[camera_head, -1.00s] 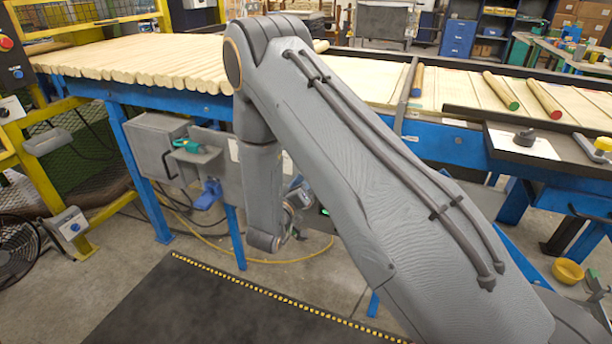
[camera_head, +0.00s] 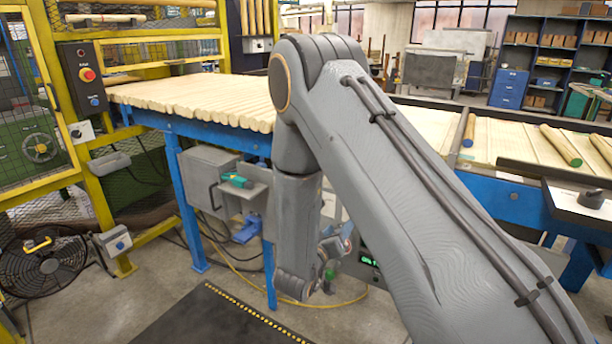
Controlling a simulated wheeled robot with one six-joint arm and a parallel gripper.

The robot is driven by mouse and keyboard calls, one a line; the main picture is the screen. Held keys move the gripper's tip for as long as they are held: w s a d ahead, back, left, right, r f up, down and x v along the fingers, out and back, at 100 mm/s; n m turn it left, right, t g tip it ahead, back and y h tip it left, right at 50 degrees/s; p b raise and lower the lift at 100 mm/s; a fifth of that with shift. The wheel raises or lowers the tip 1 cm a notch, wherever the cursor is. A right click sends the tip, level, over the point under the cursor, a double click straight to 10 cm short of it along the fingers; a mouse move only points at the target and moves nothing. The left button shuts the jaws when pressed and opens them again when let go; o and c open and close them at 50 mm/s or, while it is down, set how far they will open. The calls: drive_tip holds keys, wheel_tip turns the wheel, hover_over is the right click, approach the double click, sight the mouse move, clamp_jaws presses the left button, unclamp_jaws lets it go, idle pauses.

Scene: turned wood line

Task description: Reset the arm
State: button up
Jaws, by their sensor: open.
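My grey arm (camera_head: 420,190) fills the middle and right of the head view. It rises from the lower right to a bent elbow at the upper middle. From there the forearm (camera_head: 297,225) hangs down to the wrist joints (camera_head: 305,280) in front of the blue-framed line. The jaws of my gripper cannot be made out; they are hidden behind the arm or too small to see. Nothing is seen held.
Pale turned wood rods lie side by side on the blue-framed line (camera_head: 212,137) behind my arm. Green- and blue-ended rods (camera_head: 560,146) lie at right. A yellow guard frame (camera_head: 75,120) and black fan (camera_head: 42,265) stand left. A dark mat (camera_head: 215,320) covers the floor in front.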

drive_tip(key=s+d+r+g+y, duration=0.1)
drive_tip(key=s+r+g+y, duration=0.2)
drive_tip(key=s, duration=0.7)
drive_tip(key=s+d+r+g+y, duration=0.1)
drive_tip(key=s+r+g+y, duration=0.1)
drive_tip(key=s+g, duration=0.4)
drive_tip(key=s+d+r+g+y+p, duration=0.1)
drive_tip(key=s+d+r+g+y, duration=0.1)
drive_tip(key=s, duration=1.3)
wheel_tip(320, 180, up, 3)
drive_tip(key=g+y, duration=0.1)
drive_tip(key=g, duration=0.1)
drive_tip(key=shift+s+g+y, duration=0.15)
drive_tip(key=shift+g+y, duration=0.15)
drive_tip(key=shift+g, duration=0.1)
